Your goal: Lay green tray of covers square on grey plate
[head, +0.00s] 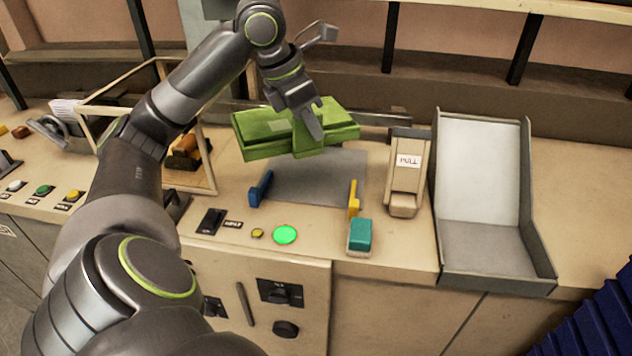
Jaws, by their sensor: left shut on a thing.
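The green tray (262,132) is in the head view near the middle, over the far left part of the grey plate (320,178). It looks turned a little against the plate's edges. My left gripper (312,130) reaches down from above and is shut on the green tray. I cannot tell whether the tray touches the plate. My right gripper is not in view.
A blue stop (260,189) and a yellow stop (353,199) stand at the plate's near corners. A teal block (360,236) sits in front. A beige device (407,175) and a grey open tray (484,190) stand right. A glass-sided box (205,165) stands left.

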